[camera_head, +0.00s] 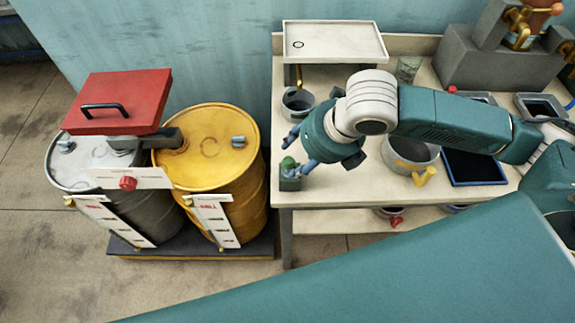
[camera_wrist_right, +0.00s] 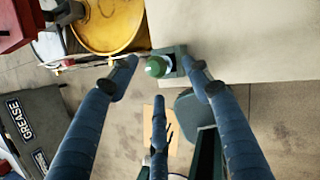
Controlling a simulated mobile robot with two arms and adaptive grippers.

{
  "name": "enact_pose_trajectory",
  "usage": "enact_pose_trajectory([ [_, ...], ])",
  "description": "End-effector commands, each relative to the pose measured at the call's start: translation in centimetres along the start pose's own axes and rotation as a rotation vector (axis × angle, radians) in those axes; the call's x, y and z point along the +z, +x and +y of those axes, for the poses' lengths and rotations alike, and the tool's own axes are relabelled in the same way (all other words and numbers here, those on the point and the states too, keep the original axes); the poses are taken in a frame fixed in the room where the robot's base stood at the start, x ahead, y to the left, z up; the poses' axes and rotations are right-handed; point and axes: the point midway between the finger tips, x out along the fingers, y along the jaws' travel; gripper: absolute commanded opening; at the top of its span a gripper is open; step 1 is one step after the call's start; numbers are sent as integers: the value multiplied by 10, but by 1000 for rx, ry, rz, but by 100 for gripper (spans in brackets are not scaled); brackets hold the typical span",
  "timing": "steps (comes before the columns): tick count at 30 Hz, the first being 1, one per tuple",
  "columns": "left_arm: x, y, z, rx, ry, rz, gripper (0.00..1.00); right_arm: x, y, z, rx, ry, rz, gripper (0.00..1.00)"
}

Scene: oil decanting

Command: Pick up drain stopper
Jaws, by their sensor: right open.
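The drain stopper, with a green rounded top (camera_head: 288,163), sits in a small grey holder (camera_head: 290,184) at the front left corner of the table. In the right wrist view the green top (camera_wrist_right: 156,67) shows beyond and between my fingers. My right gripper (camera_head: 304,152) is open and empty, right by the stopper. In the wrist view its blue fingers (camera_wrist_right: 158,70) are spread, with one on each side of the stopper and a third below it. I cannot tell whether any finger touches it. The stopper's lower part is hidden in the holder. My left gripper is not in view.
The table (camera_head: 330,192) holds a white tray (camera_head: 335,42) on a stand, a small pot (camera_head: 297,103), a larger grey pot (camera_head: 408,163) and a blue-rimmed tray (camera_head: 473,168). A yellow drum (camera_head: 208,150) and a grey drum (camera_head: 75,172) stand left of it.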

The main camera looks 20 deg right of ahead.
Motion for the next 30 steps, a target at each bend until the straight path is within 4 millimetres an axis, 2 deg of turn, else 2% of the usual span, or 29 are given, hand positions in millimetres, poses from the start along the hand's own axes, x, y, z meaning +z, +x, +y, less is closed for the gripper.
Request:
enact_pose_trajectory([
  [5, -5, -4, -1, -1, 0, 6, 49, 0, 13, 3, 2, 1, 3, 49],
  [13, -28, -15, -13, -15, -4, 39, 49, 2, 51, 6, 0, 3, 1, 49],
  [22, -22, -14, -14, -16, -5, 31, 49, 2, 58, 5, 1, 1, -2, 49],
  [23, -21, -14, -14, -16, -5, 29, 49, 2, 58, 5, 1, 1, -2, 45],
  [27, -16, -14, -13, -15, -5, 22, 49, 2, 57, 5, 1, 2, -2, 17],
  [30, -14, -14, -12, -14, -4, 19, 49, 2, 57, 5, 1, 2, -2, 0],
])
